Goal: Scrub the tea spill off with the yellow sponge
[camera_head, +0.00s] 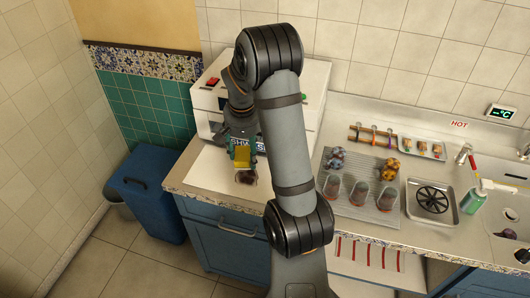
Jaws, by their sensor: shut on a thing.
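The yellow sponge (242,157) is held in my gripper (240,148), which is shut on it and points down at the left end of the counter. A small dark brown patch (246,178), which looks like the tea spill, lies on the pale worktop just below the sponge in the picture. Whether the sponge touches the worktop or hangs a little above it I cannot tell. The gripper's fingers are small and partly hidden in this view.
A white appliance (212,100) stands right behind the gripper. A ribbed drainer (377,212) with several glasses and two patterned teapots is to the right. A sink (505,225) and green bottle (474,200) are farther right. A blue bin (148,190) stands left of the counter.

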